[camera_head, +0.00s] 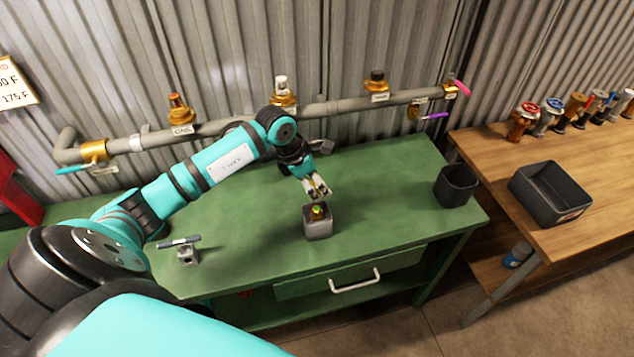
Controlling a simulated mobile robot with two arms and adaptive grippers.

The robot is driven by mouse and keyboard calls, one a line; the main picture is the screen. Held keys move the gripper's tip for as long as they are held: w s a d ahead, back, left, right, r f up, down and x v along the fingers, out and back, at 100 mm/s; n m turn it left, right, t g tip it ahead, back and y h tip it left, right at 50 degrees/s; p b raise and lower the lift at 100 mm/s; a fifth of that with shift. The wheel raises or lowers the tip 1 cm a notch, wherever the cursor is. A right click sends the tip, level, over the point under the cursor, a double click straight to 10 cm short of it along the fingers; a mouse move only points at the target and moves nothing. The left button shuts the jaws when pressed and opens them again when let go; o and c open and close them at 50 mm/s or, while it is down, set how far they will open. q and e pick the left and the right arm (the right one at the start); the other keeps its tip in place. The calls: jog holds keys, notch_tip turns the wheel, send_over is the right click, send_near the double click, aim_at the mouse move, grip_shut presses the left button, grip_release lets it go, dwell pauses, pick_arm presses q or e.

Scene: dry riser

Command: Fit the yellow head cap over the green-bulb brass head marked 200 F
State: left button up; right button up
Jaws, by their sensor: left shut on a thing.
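My left gripper (318,189) points down over the green bench, just above a grey block. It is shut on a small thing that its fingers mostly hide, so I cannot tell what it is. A small brass-coloured piece with a green spot (317,210) sits on top of the grey block (317,229), just below the fingertips. It looks like the green-bulb head, but no marking can be read. I cannot make out the yellow head cap for certain. My right gripper is not in view.
A dark cup (455,186) stands at the right. A black bin (549,193) sits on the wooden table.

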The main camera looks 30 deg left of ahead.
aim_at(320, 207)
pick_arm(q)
jog(key=shift+b, duration=0.35)
notch_tip(320, 207, down, 2)
jog(key=shift+f+b, duration=0.15)
jog(key=shift+b, duration=0.8)
notch_tip(320, 207, down, 3)
jog(key=b, duration=0.3)
jog(key=shift+f, duration=0.15)
jog(key=shift+b, duration=0.35)
jog(key=shift+f+b, duration=0.9)
jog(key=shift+f, duration=0.05)
